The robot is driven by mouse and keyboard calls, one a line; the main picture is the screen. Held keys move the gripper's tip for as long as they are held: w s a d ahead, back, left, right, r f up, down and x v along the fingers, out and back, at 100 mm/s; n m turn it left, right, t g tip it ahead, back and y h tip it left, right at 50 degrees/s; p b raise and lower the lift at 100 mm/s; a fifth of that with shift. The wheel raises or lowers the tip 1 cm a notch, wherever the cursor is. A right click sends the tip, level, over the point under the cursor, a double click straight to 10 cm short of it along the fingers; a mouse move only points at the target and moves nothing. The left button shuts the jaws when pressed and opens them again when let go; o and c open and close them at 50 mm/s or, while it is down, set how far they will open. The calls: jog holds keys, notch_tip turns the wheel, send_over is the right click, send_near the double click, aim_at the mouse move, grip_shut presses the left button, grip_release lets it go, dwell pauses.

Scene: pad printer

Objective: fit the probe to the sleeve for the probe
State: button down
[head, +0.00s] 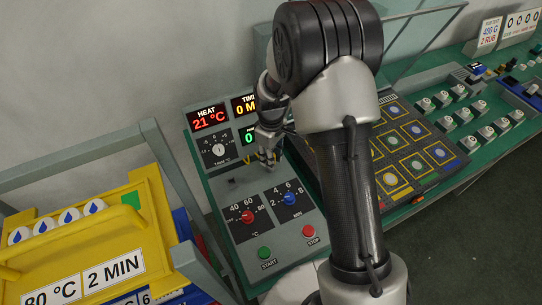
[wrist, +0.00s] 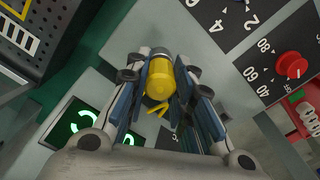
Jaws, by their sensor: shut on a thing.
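My gripper (wrist: 160,78) is shut on a yellow, rounded piece with a grey metal ring at its far end, which I take to be the probe (wrist: 159,84). The fingers press on it from left and right. In the head view my gripper (head: 267,157) is low over the grey-green control panel (head: 224,205), between the displays and the knobs. The probe is too small there to make out. I cannot pick out the sleeve for the probe in either view; the gripper or probe may hide it. I cannot tell whether the probe touches anything below.
The panel carries a HEAT display (head: 208,117) reading 21 °C, a red knob (head: 247,217), a blue knob (head: 289,198), and green START (head: 264,253) and red STOP (head: 309,231) buttons. A dark tray with marked squares (head: 412,129) lies right.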

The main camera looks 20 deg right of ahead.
jog(key=shift+f, duration=0.3)
jog(key=c, duration=1.3)
grip_release()
notch_tip(320, 180, up, 12)
jog(key=s+r+m+t, duration=0.2)
jog(key=s+r+m, duration=0.2)
jog(key=s+r, duration=0.85)
jog(key=s+m+t, duration=0.1)
jog(key=s, duration=0.4)
jog(key=s+r+m, duration=0.1)
jog(key=s, duration=0.3)
jog(key=s+r+m+t, duration=0.1)
jog(key=s+m, duration=0.1)
jog(key=s, duration=0.3)
jog(key=shift+s+t, duration=0.3)
